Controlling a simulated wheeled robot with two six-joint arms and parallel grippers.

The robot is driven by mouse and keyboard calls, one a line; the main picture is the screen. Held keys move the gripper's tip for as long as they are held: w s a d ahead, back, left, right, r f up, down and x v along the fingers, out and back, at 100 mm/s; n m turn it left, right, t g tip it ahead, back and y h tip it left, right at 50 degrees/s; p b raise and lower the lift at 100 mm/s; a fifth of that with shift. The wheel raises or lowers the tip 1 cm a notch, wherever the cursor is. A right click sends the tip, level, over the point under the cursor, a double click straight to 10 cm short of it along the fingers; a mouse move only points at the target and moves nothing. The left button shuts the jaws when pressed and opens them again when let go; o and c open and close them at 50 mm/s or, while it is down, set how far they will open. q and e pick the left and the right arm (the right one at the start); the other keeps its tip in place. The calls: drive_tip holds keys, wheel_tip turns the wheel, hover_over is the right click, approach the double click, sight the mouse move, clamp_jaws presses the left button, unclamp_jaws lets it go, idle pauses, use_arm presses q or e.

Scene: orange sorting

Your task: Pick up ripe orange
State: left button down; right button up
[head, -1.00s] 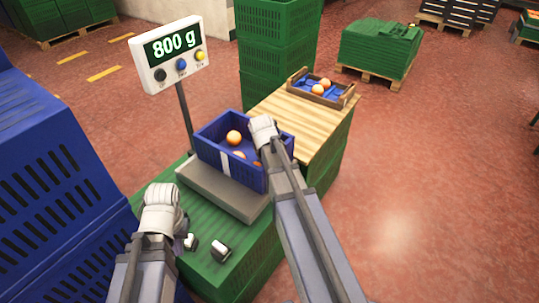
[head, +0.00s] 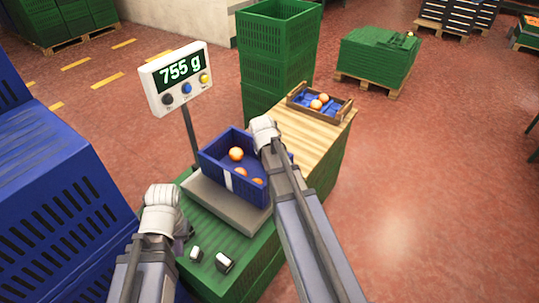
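A blue crate (head: 223,172) sits on the grey scale plate (head: 221,204) and holds orange fruit. One orange (head: 236,154) lies near its back, another (head: 241,172) near the middle, and a third (head: 257,182) near the front right. The scale display (head: 180,70) reads 755 g. My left gripper (head: 210,258) is open over the green crate top, in front of the scale, with its two fingertips apart and nothing between them. My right wrist (head: 264,130) is over the blue crate's right side.
A small wooden crate (head: 292,101) with two oranges (head: 320,102) stands on the wooden board (head: 310,128) at the back right. Tall green crates (head: 279,50) stand behind. Blue crates (head: 55,200) fill the left side. The floor at right is clear.

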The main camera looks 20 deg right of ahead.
wheel_tip(320, 180, up, 15)
drive_tip(key=p, duration=1.4)
